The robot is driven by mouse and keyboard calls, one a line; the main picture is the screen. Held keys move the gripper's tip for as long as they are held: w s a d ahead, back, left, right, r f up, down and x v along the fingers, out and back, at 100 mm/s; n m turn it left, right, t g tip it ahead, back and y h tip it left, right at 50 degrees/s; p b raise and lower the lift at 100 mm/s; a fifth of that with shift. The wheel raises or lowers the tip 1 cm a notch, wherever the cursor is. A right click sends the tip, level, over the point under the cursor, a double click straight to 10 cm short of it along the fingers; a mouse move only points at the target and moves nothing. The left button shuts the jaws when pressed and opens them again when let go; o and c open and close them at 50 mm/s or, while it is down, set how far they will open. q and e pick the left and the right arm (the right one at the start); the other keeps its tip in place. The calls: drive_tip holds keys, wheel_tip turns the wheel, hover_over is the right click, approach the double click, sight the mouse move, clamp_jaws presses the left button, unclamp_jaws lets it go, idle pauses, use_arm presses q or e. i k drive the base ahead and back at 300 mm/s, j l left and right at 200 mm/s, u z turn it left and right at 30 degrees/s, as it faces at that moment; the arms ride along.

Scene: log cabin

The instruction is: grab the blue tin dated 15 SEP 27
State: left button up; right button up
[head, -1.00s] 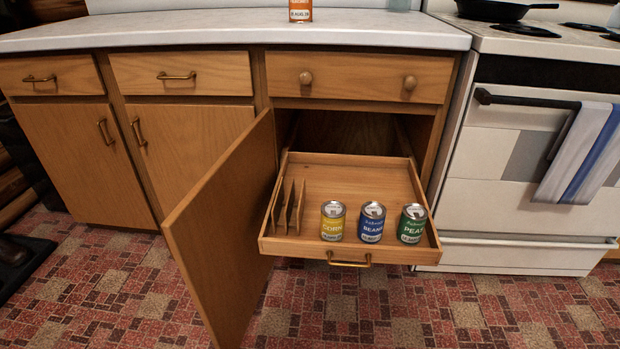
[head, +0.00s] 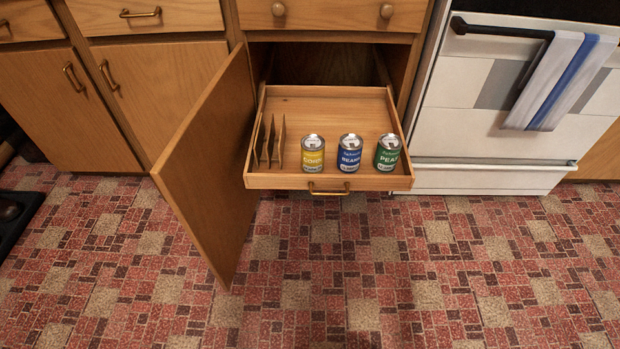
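A blue tin (head: 349,155) labelled BEANS stands upright in a pulled-out wooden drawer (head: 330,184). It is the middle one of three tins along the drawer's front. A yellow tin (head: 313,154) stands to its left and a green tin (head: 388,153) labelled PEAS to its right, with small gaps between them. The date print on the blue tin's lower label is too small to read. Neither of my grippers is in view.
A cabinet door (head: 208,160) stands open left of the drawer and juts toward me. Upright wooden dividers (head: 270,142) fill the drawer's left side. A white stove (head: 500,120) with a hanging towel (head: 562,80) is on the right. The tiled floor (head: 350,270) in front is clear.

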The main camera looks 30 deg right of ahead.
sight(350, 146)
drive_tip(key=i+l+z, duration=0.15)
drive_tip(key=l, duration=0.2)
drive_tip(key=i+l+z, duration=0.15)
drive_tip(key=l, duration=0.2)
drive_tip(key=l+z, duration=0.1)
drive_tip(key=l, duration=0.25)
drive_tip(key=i+l+z, duration=0.15)
drive_tip(key=i+l, duration=0.05)
drive_tip(key=l, duration=0.1)
